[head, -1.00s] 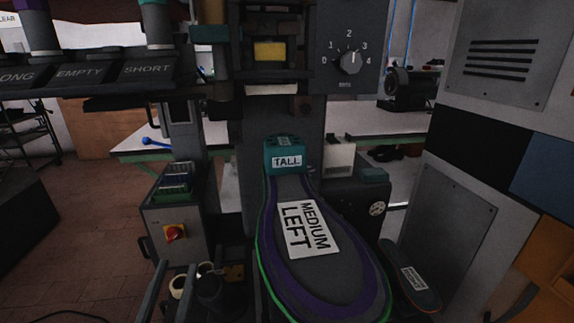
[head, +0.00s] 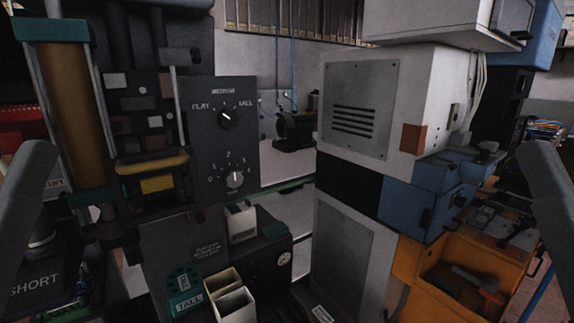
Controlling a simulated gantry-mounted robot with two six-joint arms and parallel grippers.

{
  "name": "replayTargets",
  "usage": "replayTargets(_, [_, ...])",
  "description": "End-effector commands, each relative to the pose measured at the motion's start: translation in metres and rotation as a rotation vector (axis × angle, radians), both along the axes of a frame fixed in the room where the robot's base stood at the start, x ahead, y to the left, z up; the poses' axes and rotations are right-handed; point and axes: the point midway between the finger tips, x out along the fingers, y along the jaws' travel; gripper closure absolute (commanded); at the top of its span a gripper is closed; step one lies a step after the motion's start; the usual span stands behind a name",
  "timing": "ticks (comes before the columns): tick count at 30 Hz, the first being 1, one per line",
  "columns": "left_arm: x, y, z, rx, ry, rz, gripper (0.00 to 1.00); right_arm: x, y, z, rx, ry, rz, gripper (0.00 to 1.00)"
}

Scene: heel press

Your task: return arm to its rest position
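A grey arm link of mine (head: 22,205) shows at the left edge, and another arm link of mine (head: 552,190) shows at the right edge. Both slant down and outward out of the picture. Neither gripper is in view, so I cannot see whether they are open or hold anything. The heel press (head: 145,110) stands at the left with its control panel (head: 205,150). The panel has an upper knob (head: 227,118) and a lower numbered knob (head: 235,179).
A teal block marked TALL (head: 186,303) and cream open boxes (head: 236,303) sit low near the press. A grey cabinet (head: 350,110) fills the middle. An orange bin (head: 470,275) with tools and blue boxes (head: 430,205) stand at the right. A SHORT label (head: 35,286) shows lower left.

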Motion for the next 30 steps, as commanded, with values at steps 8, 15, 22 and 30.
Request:
replayTargets(8, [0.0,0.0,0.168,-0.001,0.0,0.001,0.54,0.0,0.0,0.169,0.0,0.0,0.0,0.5])
replayTargets(15, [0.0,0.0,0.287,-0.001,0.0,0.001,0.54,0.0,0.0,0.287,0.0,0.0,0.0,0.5])
replayTargets(22, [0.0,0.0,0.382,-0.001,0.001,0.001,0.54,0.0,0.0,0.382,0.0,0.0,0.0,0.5])
replayTargets(30, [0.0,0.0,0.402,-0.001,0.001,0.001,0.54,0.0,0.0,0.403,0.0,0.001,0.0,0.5])
